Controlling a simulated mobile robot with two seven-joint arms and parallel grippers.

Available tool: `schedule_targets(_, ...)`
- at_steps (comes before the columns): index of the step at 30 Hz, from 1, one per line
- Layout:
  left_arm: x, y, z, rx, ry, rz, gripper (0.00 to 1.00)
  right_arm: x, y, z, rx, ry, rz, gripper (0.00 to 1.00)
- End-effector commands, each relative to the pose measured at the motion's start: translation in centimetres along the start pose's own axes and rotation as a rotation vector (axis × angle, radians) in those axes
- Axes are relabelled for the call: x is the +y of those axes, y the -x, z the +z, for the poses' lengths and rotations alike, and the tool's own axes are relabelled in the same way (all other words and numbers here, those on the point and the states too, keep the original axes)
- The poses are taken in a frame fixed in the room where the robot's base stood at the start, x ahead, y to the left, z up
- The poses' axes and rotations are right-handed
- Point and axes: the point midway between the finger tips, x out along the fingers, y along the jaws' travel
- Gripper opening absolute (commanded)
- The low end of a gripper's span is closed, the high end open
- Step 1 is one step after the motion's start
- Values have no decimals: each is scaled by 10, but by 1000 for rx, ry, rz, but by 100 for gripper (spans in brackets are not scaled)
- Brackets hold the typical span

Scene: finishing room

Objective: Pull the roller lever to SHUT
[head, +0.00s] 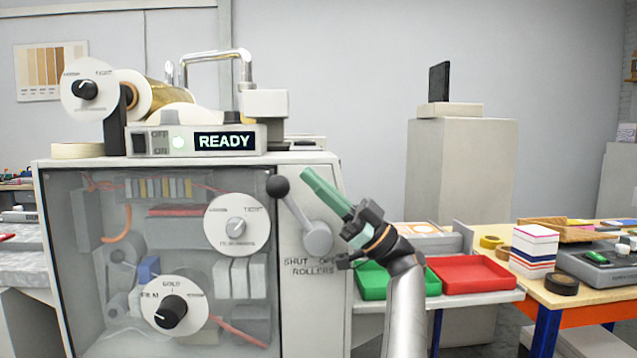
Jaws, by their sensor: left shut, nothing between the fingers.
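The roller lever (298,214) is on the right end of the machine's front. Its black ball knob (278,187) is up and to the left of its round grey hub (318,238), so the lever leans left. My left gripper (307,177) has green fingers, closed together and empty. They point up and left, just right of the knob. I cannot tell whether they touch the lever. My right gripper is out of view.
The machine (180,170) has a lit READY display (224,142), a gold foil roll (168,97) and several dials. A grey pedestal (460,170) stands behind.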

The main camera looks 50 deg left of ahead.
Motion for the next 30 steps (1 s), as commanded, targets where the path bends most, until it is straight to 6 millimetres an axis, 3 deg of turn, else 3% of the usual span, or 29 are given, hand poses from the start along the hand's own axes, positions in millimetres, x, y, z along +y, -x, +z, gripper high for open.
schedule_targets(2, 1, -5, -3, 0, -1, -1, 0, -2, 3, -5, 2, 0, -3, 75)
schedule_targets(9, 0, 56, 2, 1, -1, 5, 0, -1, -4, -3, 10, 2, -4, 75)
schedule_targets(15, -1, 85, 3, 0, -1, 2, 0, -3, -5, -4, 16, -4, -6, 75)
schedule_targets(21, -2, 96, 3, 0, 0, -1, 0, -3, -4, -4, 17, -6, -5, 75)
schedule_targets(30, -2, 97, 3, 0, 0, -2, 0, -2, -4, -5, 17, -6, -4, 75)
